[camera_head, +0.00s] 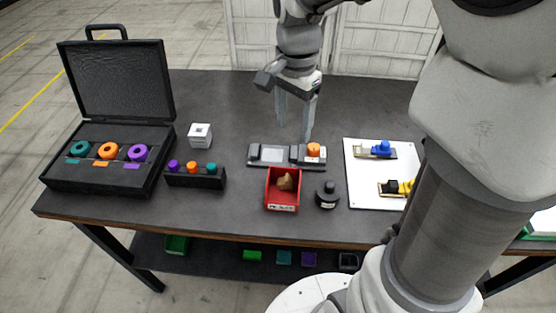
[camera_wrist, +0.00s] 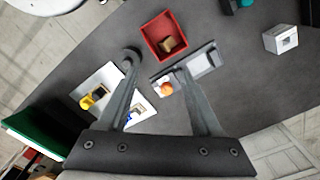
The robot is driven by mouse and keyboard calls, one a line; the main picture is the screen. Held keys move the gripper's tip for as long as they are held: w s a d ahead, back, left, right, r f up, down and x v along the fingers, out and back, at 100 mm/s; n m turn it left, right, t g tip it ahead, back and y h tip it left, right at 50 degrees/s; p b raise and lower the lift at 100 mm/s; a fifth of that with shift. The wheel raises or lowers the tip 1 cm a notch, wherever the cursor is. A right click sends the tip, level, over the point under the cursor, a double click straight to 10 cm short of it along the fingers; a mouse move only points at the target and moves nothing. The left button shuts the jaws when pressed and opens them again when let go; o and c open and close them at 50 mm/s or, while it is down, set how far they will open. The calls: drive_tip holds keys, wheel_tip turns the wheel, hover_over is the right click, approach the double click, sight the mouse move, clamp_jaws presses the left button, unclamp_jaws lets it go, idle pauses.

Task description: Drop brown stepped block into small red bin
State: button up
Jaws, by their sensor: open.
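The brown stepped block (camera_head: 285,183) lies inside the small red bin (camera_head: 270,190), near the front middle of the table. In the wrist view the block (camera_wrist: 167,44) also sits within the walls of the red bin (camera_wrist: 149,33). My gripper (camera_head: 295,138) is above the table behind the bin, over the grey fixture tray. It is apart from the block. Its two fingers are spread with nothing held between them, as the wrist view shows (camera_wrist: 163,101).
A grey fixture (camera_head: 257,160) with an orange knob lies behind the bin. A black cylinder (camera_head: 327,196) stands to its right, and a white board (camera_head: 359,186) lies further right. An open black case (camera_head: 125,188), a white cube (camera_head: 200,130) and a peg rack (camera_head: 197,182) are left.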

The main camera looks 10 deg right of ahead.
wheel_tip(320, 180, up, 7)
idle(0.3)
drive_tip(key=shift+r, duration=0.1)
drive_tip(key=s+n+t, duration=0.5)
drive_tip(key=s+n, duration=0.6)
drive_tip(key=s, duration=0.3)
drive_tip(key=shift+f+t, duration=0.3)
drive_tip(key=shift+f, duration=0.05)
drive_tip(key=shift+w, duration=0.1)
drive_tip(key=shift+c, duration=1.3)
